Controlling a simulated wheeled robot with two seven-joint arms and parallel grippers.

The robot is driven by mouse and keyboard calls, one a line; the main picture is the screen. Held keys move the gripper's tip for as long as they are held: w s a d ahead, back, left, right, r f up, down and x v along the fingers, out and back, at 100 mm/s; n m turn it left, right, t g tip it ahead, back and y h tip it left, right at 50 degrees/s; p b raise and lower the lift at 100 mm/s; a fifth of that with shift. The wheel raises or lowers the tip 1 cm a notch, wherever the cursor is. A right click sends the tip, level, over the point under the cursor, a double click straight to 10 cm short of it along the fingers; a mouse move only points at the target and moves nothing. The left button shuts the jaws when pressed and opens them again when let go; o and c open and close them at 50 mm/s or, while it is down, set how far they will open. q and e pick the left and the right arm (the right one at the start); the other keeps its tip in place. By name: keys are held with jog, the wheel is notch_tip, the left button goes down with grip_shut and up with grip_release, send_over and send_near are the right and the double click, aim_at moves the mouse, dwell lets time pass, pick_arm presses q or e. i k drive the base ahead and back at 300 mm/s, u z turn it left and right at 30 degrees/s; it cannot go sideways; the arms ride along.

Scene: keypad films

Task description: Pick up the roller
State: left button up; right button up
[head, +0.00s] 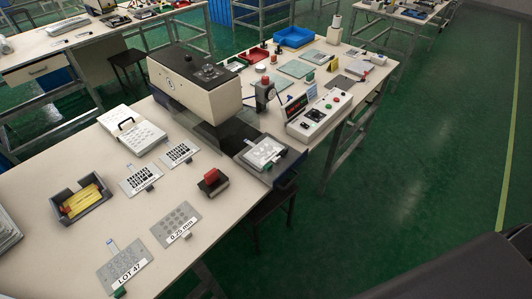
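A small dark tool with a red grip (212,179) stands near the front edge of the workbench, right of the film sheets. It may be the roller, but at this size I cannot make out a roller barrel. Nothing is touching it. Neither of my grippers shows in the head view.
The workbench (30,265) holds a film sheet marked LOT 47 (124,266), a 0.25 mm sheet (175,223), a dark tray with yellow strips (85,198), a white keypad-like block (133,129), a large press (195,82) and a control box (319,114). Green floor is clear at right.

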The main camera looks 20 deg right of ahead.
aim_at(215, 178)
jog(key=z, duration=0.4)
jog(key=k, duration=0.55)
jog(key=z, duration=1.05)
jog(key=k, duration=0.8)
jog(key=z, duration=0.85)
jog(key=i, duration=1.4)
jog(key=u, duration=0.4)
jog(key=i, duration=1)
jog(key=u, duration=1.55)
jog(key=i, duration=0.7)
jog(key=u, duration=0.7)
